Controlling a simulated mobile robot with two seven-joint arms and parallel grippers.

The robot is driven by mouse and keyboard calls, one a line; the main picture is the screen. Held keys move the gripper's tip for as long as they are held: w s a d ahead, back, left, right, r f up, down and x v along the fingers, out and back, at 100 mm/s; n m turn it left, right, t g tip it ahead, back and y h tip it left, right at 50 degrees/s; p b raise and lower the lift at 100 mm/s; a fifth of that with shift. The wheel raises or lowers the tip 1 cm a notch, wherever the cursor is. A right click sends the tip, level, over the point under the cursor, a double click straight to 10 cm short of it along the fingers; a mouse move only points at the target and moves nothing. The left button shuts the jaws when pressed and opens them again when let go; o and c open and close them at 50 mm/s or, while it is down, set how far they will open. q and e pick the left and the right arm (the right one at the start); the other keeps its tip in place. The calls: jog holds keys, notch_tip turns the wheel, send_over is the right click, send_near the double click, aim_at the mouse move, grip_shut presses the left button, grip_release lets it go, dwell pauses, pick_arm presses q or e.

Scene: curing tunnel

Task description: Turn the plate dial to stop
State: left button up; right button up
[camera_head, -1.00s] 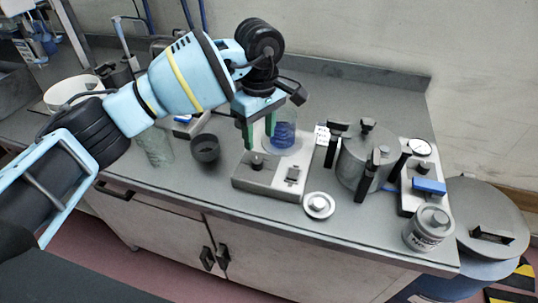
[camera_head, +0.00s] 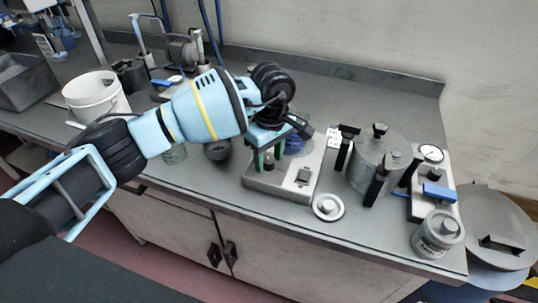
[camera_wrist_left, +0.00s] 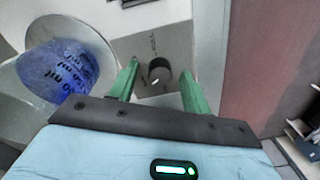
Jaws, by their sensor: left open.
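The plate dial (camera_wrist_left: 158,83) is a dark round knob on the grey front panel of the hot plate (camera_head: 276,188). In the left wrist view it sits between the two green fingers of my left gripper (camera_wrist_left: 164,78), with space on both sides. In the head view my left gripper (camera_head: 268,158) points down over the left front of the hot plate, its fingers beside the dark dial. The gripper is open and empty. A beaker with blue liquid (camera_wrist_left: 62,72) stands on the plate top, partly hidden by my gripper in the head view. My right gripper is not in view.
A grey pot with black clamps (camera_head: 372,160) stands right of the plate. A small round metal lid (camera_head: 328,207) lies at its front right. A labelled can (camera_head: 437,234) is near the bench's right end. A dark cup (camera_head: 217,151) and white bucket (camera_head: 96,92) are left.

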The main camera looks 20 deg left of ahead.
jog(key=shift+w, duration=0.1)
pick_arm(q)
jog(key=c, duration=1)
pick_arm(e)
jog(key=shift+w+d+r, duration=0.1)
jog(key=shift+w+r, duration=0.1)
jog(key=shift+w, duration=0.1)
